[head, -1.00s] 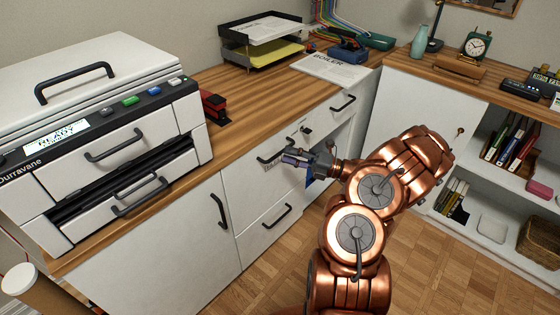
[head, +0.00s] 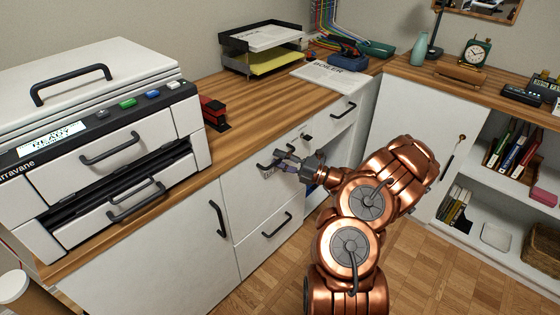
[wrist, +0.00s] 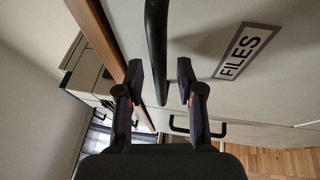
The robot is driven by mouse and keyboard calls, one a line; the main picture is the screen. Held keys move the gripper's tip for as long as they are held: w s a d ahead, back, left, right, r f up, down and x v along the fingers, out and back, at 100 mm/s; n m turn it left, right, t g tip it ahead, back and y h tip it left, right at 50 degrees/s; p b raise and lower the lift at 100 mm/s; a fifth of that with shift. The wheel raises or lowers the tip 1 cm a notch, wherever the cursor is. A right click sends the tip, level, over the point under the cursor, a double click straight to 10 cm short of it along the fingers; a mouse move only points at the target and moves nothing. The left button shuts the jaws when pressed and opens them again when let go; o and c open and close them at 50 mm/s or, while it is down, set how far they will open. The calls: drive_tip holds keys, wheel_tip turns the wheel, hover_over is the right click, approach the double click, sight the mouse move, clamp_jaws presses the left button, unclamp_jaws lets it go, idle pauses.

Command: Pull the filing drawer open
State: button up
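The filing drawer (head: 243,188) has a white front under the wooden counter, and it looks shut. Its dark bar handle (wrist: 156,45) runs down the upper middle of the wrist view, beside a framed label reading FILES (wrist: 245,52). My gripper (wrist: 160,72) is open, with one finger on each side of the handle's line. The handle's lower end lies between the fingertips, and I cannot tell whether they touch it. In the head view my gripper (head: 280,160) is in front of the drawer and hides part of the handle and label.
A lower drawer handle (head: 277,225) and a cabinet door handle (head: 218,218) stick out nearby. A printer (head: 100,130), a red stapler (head: 214,112) and a paper tray (head: 262,50) stand on the counter. Parquet floor (head: 420,270) is clear in front.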

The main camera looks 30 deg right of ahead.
clamp_jaws()
idle(0.3)
idle(0.5)
